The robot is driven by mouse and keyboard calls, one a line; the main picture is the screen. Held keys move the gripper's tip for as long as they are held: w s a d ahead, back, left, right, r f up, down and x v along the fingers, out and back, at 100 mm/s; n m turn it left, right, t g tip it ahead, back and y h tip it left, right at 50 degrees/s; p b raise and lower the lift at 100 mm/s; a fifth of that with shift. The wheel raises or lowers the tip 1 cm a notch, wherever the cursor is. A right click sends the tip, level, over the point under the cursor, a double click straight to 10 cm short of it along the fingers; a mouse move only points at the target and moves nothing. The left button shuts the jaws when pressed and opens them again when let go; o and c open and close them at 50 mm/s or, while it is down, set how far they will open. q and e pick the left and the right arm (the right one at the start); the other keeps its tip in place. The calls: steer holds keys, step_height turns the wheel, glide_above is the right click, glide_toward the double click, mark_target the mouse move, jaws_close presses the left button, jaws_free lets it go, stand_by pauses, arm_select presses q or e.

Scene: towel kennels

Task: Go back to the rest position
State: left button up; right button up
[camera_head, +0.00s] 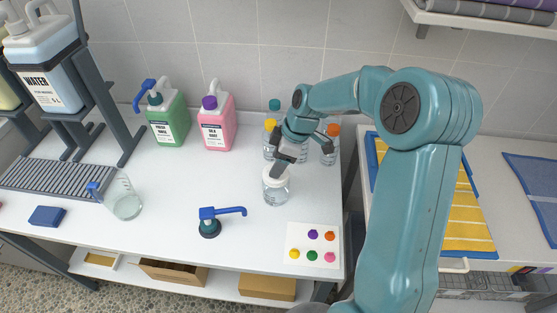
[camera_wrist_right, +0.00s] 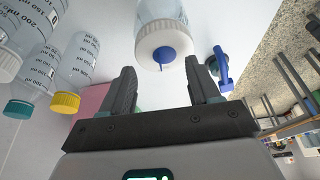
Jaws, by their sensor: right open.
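My right gripper (camera_head: 288,152) is open and empty above the white work table (camera_head: 170,215). Its two dark fingers stand apart in the right wrist view (camera_wrist_right: 164,85). A clear bottle with a white lid (camera_head: 276,188) stands upright on the table, just below and in front of the gripper. In the right wrist view this bottle's white lid (camera_wrist_right: 163,44), with a blue spot in its middle, lies beyond the fingertips; I see no contact. My right arm reaches in from the lower right. My left gripper is in neither view.
Small bottles with coloured caps (camera_head: 332,146) stand close behind the gripper. A pink jug (camera_head: 216,128) and a green jug (camera_head: 167,122) stand further left. A blue pump (camera_head: 210,222), a measuring jug (camera_head: 125,200) and a card with coloured dots (camera_head: 313,244) lie or stand nearer.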

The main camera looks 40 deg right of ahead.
steer(key=shift+r+p, duration=1.1)
steer(key=shift+r, duration=1)
